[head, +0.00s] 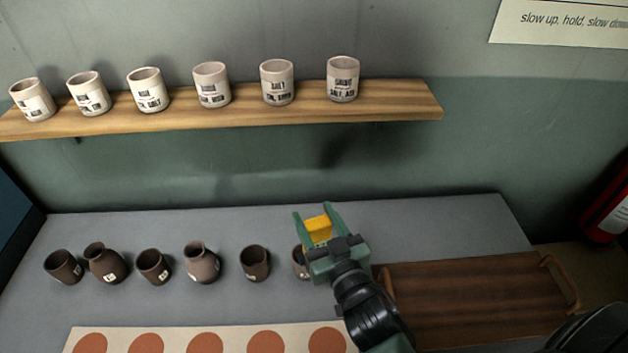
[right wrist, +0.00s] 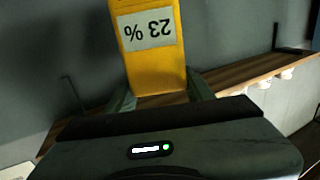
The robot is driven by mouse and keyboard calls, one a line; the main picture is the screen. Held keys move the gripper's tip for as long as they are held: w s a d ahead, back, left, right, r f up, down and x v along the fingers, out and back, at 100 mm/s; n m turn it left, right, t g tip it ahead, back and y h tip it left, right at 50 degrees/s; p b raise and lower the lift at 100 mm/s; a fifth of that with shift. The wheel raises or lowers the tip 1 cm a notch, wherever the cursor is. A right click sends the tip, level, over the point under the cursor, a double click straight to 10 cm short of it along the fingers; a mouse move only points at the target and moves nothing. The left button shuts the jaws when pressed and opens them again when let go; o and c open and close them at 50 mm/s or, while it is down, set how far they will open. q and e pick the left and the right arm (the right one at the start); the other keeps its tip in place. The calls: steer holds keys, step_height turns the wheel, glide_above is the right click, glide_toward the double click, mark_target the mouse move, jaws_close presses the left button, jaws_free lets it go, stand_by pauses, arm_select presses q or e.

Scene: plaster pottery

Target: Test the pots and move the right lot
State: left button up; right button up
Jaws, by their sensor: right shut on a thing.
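Several dark brown pots stand in a row on the grey table (head: 440,225). They include a cup-shaped pot (head: 64,267), a wider-bellied pot (head: 105,263), another cup (head: 153,266), a necked pot (head: 202,262) and a cup (head: 254,263). The rightmost pot (head: 299,262) is partly hidden by my right gripper (head: 316,212). Small pale tags show on them. My right gripper is shut on a yellow meter (head: 318,229), above and beside the rightmost pot. In the right wrist view the meter (right wrist: 156,65) reads "23 %", upside down. My left gripper is out of view.
A dark wooden tray (head: 470,300) with handles is at the right. A cream mat (head: 175,343) with orange-brown discs lies at the front. A wall shelf (head: 300,113) holds several labelled white cups (head: 212,86). A sign (head: 565,22) and a red extinguisher (head: 607,208) are at the right.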

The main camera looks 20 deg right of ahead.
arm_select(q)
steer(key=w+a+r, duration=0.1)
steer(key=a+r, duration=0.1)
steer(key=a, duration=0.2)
arm_select(e)
steer(key=w+a+r, duration=0.2)
steer(key=w, duration=0.3)
arm_select(q)
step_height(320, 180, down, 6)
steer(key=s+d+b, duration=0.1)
steer(key=b, duration=0.4)
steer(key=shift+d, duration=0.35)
arm_select(e)
step_height(320, 180, down, 6)
steer(key=shift+s, duration=0.4)
steer(key=shift+d, duration=0.1)
arm_select(q)
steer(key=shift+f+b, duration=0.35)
steer(key=shift+b, duration=0.1)
arm_select(e)
steer(key=shift+f, duration=0.5)
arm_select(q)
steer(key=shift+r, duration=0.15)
arm_select(e)
steer(key=shift+f, duration=0.1)
